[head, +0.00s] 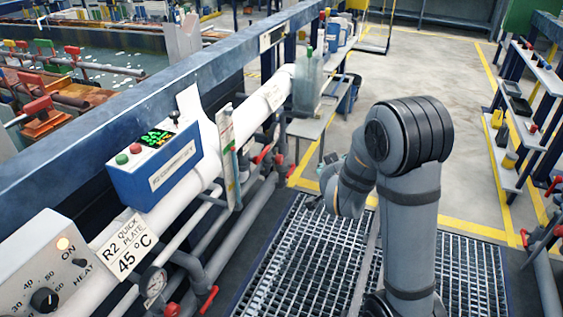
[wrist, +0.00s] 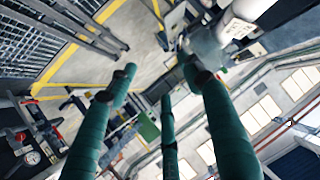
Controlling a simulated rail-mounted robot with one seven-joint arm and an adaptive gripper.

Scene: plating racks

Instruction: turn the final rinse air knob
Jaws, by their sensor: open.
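I cannot pick out a knob marked as the final rinse air knob in either view. A black knob (head: 44,299) shows at the lower left of the head view, on a grey heater panel (head: 22,262) marked ON and HEAT. My gripper (wrist: 160,82) has teal fingers spread apart in the wrist view, with nothing between them. In the head view my gripper (head: 330,178) is small and partly hidden behind my arm, over the walkway right of the pipes and apart from them.
A blue control box (head: 155,170) with red and green buttons sits on the white pipe. Red valve handles (head: 263,154) stick out below it. A small side table (head: 318,125) stands ahead. The grating (head: 310,250) is clear, and shelves (head: 520,110) stand at right.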

